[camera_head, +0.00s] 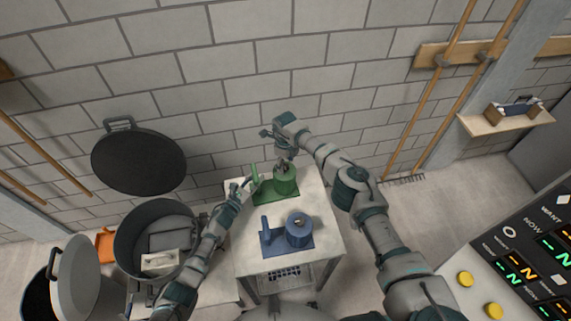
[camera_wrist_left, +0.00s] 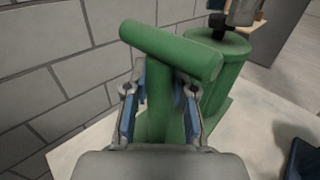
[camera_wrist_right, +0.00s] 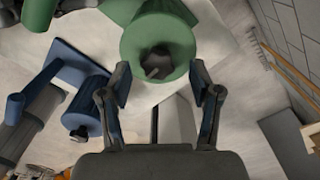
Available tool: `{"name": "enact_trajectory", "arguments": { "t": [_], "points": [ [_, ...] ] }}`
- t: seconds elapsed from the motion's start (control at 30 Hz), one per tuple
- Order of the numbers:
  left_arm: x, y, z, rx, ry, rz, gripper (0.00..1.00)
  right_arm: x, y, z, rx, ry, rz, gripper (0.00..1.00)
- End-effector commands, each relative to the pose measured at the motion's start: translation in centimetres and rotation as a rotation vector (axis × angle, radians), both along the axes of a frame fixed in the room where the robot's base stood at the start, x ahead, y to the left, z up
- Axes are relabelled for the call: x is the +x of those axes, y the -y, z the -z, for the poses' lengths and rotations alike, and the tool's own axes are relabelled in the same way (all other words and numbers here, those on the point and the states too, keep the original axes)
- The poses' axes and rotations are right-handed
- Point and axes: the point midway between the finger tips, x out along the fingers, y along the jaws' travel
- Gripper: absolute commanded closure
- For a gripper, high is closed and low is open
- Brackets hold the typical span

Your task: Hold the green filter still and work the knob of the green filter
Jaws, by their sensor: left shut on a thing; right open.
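The green filter (camera_head: 286,182) stands at the back of the small white table, a green cylinder on a flat base with an upright T-shaped handle (camera_wrist_left: 165,100) beside it. My left gripper (camera_head: 246,187) is shut on the handle's post; its fingers (camera_wrist_left: 160,105) lie on both sides below the crossbar. My right gripper (camera_head: 284,160) is above the cylinder, pointing down. In the right wrist view its fingers (camera_wrist_right: 160,85) are open and apart, with the dark knob (camera_wrist_right: 158,62) on the green top ahead, between and beyond the tips. I cannot tell whether they touch it.
A blue filter (camera_head: 298,230) with its own handle stands on the front of the white table (camera_head: 327,243). A large open pot (camera_head: 155,240) is at the left, a dark round lid (camera_head: 138,158) against the wall. A control panel (camera_head: 525,260) is at the right.

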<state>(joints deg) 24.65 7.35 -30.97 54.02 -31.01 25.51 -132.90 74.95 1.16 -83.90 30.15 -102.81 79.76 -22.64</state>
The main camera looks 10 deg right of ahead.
Motion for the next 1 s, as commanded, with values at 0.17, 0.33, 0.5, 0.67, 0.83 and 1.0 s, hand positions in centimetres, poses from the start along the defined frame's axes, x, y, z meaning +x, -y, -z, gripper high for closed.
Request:
{"name": "enact_trajectory", "arguments": {
  "t": [0.17,0.33,0.5,0.67,0.83,1.0],
  "points": [
    [-0.1,0.1,0.2,0.0,-0.004,0.002,1.0,0.2,0.1,-3.9,0.001,0.006,-0.001,0.37],
    [-0.1,0.1,0.2,0.0,-0.004,0.002,1.0,0.2,0.1,-7.6,-0.002,0.005,0.001,0.37],
    [-0.1,0.2,0.1,0.0,-0.003,0.002,1.0,0.3,0.0,-10.0,-0.002,0.003,0.001,0.37],
    [-0.1,0.2,0.1,0.0,-0.003,0.003,1.0,0.2,0.1,-10.8,-0.003,0.002,0.001,0.37],
    [-0.1,0.2,0.1,0.0,-0.003,0.002,1.0,0.2,0.1,-10.8,-0.003,0.001,0.001,0.37],
    [-0.1,0.2,0.1,0.0,-0.003,0.003,0.73,0.2,0.1,-10.8,-0.003,0.001,0.001,0.37]
  ]
}}
